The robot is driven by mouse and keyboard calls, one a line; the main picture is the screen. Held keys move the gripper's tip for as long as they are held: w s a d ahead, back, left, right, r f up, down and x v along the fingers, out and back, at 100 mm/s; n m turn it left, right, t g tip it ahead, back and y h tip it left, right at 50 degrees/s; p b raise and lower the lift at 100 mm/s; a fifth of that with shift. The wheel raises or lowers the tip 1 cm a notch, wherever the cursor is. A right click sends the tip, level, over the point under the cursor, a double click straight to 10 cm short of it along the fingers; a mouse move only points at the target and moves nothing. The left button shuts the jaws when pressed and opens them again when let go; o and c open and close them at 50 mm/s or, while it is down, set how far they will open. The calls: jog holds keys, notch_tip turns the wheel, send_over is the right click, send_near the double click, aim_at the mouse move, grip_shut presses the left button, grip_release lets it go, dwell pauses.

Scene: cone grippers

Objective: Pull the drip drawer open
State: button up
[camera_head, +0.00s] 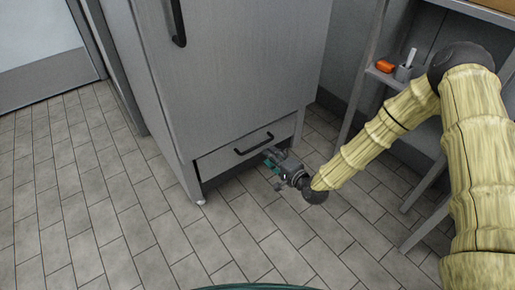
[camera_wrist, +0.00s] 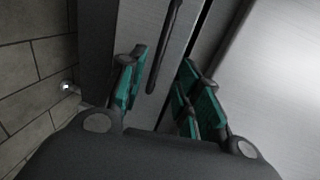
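The drip drawer (camera_head: 225,161) is a grey panel at the bottom of the tall grey cabinet, with a black bar handle (camera_head: 254,144) across its front. The drawer front looks flush with the cabinet in the head view. My gripper (camera_head: 271,158) is low, just in front of the drawer, below and right of the handle's middle. In the wrist view its green-padded fingers (camera_wrist: 161,92) are spread apart with nothing between them. The dark handle (camera_wrist: 164,48) shows beyond the fingertips, roughly in line with the gap; I see no contact.
The cabinet door (camera_head: 235,75) above has its own black handle (camera_head: 178,22). A shelf rack (camera_head: 357,95) stands to the right, carrying an orange item (camera_head: 385,66) and a grey cup (camera_head: 403,73). The tiled floor (camera_head: 110,215) in front and to the left is clear.

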aim_at(257, 147)
jog(key=shift+b+x, duration=1.7)
jog(key=shift+x, duration=3.1)
jog(key=shift+s+a, duration=0.15)
jog(key=shift+a, duration=0.05)
grip_shut()
